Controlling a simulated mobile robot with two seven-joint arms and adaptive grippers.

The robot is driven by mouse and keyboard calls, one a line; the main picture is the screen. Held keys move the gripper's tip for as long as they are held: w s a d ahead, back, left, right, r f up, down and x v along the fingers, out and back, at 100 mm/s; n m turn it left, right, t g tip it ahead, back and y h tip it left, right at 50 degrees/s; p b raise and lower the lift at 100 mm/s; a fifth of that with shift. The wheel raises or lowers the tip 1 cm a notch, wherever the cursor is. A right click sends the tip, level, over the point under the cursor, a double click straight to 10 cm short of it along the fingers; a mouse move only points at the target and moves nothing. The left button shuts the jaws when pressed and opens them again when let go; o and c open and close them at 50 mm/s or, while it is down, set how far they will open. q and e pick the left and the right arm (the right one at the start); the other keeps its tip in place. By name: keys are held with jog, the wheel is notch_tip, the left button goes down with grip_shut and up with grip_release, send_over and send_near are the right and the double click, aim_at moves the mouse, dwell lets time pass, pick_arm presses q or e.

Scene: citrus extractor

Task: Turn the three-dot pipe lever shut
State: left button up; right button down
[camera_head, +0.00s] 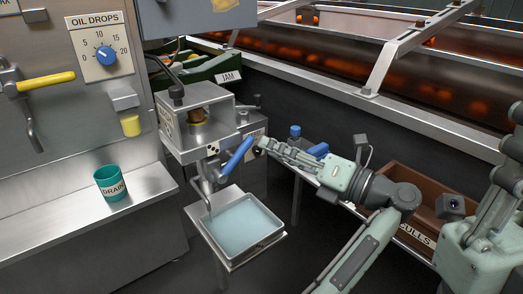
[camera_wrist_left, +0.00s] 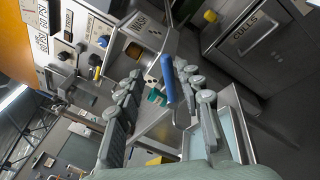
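The blue-handled pipe lever (camera_head: 237,156) slopes down to the left at the front of the steel extractor, above a tray of pale liquid (camera_head: 241,228). A small dotted plate (camera_head: 211,147) sits beside it; its dots are hard to count. My left gripper (camera_head: 262,146) is just right of the lever's upper end. In the left wrist view the blue handle (camera_wrist_left: 168,82) stands between the spread fingers of the open left gripper (camera_wrist_left: 165,98); contact cannot be judged. My right gripper (camera_head: 504,172) is partly visible at the right edge, and its opening is unclear.
A green DRAIN cup (camera_head: 111,183) stands on the left shelf, below a yellow lever (camera_head: 45,81) and a blue dial (camera_head: 105,55). Dark floor lies below the tray.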

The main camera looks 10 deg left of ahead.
aim_at(248, 148)
pick_arm(q)
jog(key=a, duration=0.2)
jog(key=w+a+f+b, duration=0.1)
jog(key=a, duration=0.3)
jog(key=shift+w+a+f, duration=0.1)
jog(key=shift+w+f, duration=0.2)
jog(key=shift+f, duration=0.05)
grip_shut()
dwell(0.3)
